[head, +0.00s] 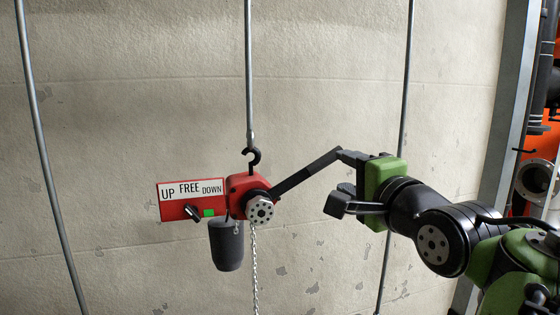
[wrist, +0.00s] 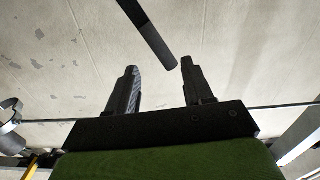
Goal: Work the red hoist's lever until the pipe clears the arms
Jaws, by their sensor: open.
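The red hoist (head: 240,188) hangs by a black hook from a vertical rod. Its black lever (head: 305,174) slants up and right from the hub. My gripper (head: 338,180) is open at the lever's outer end. In the wrist view the lever's tip (wrist: 164,50) appears between the open fingers of my gripper (wrist: 158,67), nearer the right one; I cannot tell whether they touch. The label plate (head: 191,190) reads UP, FREE, DOWN, with a black selector knob (head: 193,212) and a green square (head: 208,213) below it. The pipe and its arms are not in clear view.
A chain (head: 254,270) hangs below the hoist, beside a dark chain bag (head: 226,246). Grey rods (head: 45,145) run down the concrete wall (head: 130,100). A steel post (head: 510,110) and orange and dark pipework (head: 545,145) stand at the right. Space left of the hoist is clear.

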